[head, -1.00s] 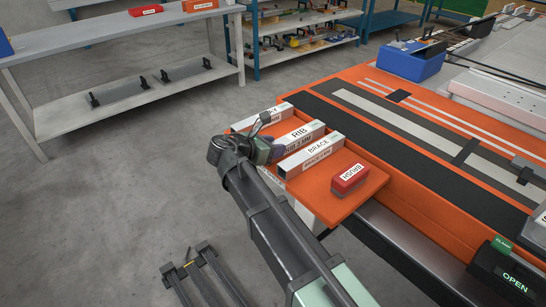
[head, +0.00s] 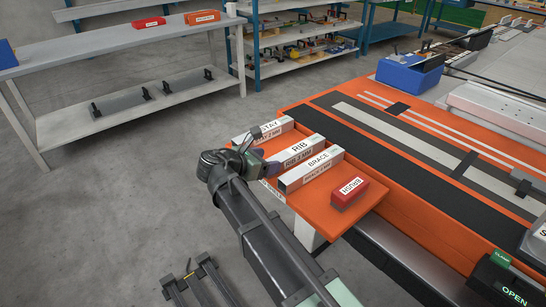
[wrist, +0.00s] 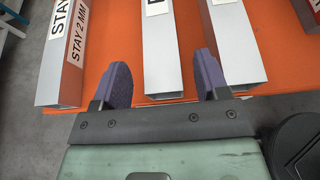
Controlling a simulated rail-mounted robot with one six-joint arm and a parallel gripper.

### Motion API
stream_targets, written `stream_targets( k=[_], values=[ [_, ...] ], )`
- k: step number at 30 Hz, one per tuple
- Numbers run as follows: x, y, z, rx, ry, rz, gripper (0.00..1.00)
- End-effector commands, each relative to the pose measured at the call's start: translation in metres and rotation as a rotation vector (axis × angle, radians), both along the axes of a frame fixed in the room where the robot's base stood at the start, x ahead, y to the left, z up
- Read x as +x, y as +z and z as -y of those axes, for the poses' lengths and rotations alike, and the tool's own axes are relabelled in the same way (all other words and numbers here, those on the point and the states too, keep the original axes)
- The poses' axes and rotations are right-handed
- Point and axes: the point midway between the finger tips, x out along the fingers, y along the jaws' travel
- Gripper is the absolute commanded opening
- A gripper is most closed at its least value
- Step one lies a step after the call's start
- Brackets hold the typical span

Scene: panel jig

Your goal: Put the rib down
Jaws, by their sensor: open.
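The rib (head: 303,146) is a pale grey bar with white labels, lying on the orange shelf (head: 315,211) between the stay and the brace. My gripper (head: 266,164) is at the rib's near end in the head view, which it partly hides. In the wrist view my gripper (wrist: 162,60) is open. Its purple fingers stand on either side of the rib (wrist: 161,58), with gaps showing on both sides. The rib's label is mostly cut off there.
The stay (head: 266,130) lies left of the rib and the brace (head: 312,170) right of it; the right finger is close to the brace. A red brush block (head: 346,194) sits at the shelf's right end. The orange bench (head: 400,190) rises behind.

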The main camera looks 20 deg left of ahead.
Motion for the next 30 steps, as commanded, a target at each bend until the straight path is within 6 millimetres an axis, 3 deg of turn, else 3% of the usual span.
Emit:
stream_targets(
  k=[1,6,12,15,25,28,30],
  values=[
    [-0.011,0.012,-0.007,-0.001,0.004,0.000,0.68],
    [-0.046,0.029,-0.031,0.000,0.003,0.000,0.68],
    [-0.066,0.035,-0.044,0.001,0.000,0.001,0.68],
    [-0.068,0.034,-0.045,0.000,-0.001,0.000,0.72],
    [-0.067,0.034,-0.044,0.001,-0.003,0.001,0.72],
    [-0.054,0.041,-0.029,0.000,-0.034,0.000,0.72],
    [-0.032,0.049,-0.006,0.000,-0.083,0.000,0.72]
  ],
)
